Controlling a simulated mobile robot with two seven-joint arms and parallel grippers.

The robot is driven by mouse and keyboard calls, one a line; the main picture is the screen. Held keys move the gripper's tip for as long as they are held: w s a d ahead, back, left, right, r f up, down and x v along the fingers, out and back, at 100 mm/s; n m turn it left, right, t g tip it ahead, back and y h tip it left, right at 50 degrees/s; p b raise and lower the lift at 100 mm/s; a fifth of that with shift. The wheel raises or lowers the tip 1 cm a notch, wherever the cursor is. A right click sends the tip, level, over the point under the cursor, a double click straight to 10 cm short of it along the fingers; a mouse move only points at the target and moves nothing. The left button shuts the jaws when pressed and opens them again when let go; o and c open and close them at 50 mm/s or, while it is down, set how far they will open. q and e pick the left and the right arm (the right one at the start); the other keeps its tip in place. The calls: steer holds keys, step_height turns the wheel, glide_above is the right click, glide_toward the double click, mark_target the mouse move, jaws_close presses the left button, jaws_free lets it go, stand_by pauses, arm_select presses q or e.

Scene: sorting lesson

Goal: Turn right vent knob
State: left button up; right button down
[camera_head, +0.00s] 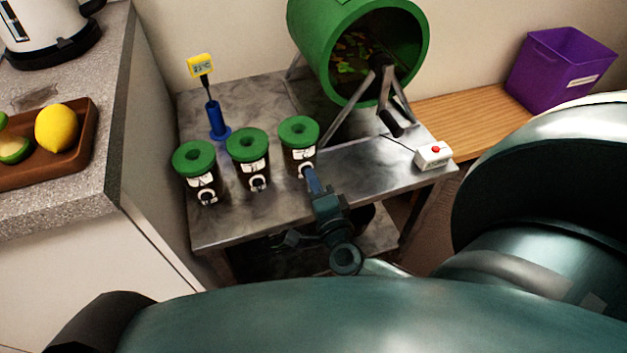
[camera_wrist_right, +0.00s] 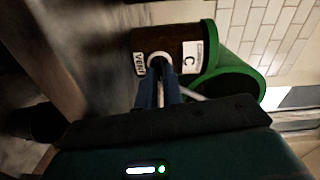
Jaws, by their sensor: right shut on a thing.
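Three dark jars with green ring-shaped lids stand in a row on a grey metal table; each has a white label and a pale knob low on its front. The right jar (camera_head: 301,136) carries the right vent knob (camera_head: 305,169). In the right wrist view this jar (camera_wrist_right: 180,42) shows labels reading "C" and "VENT", with the round white knob (camera_wrist_right: 158,58) between them. My right gripper (camera_head: 309,176) is shut on that knob, its blue fingers partly hiding it. The middle jar (camera_head: 250,170) and left jar (camera_head: 203,183) stand apart from it. My left gripper is not in view.
A green drum (camera_head: 306,42) on metal legs stands behind the right jar. A white box with a red button (camera_head: 433,155) sits at the table's right. A yellow thermometer (camera_head: 201,66) in a blue stand is behind the jars. A purple bin (camera_head: 555,72) is far right.

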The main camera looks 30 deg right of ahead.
steer(key=shift+m, duration=1)
steer(key=c, duration=1.6)
jaws_free()
steer(key=shift+c, duration=0.2)
steer(key=shift+o, duration=0.5)
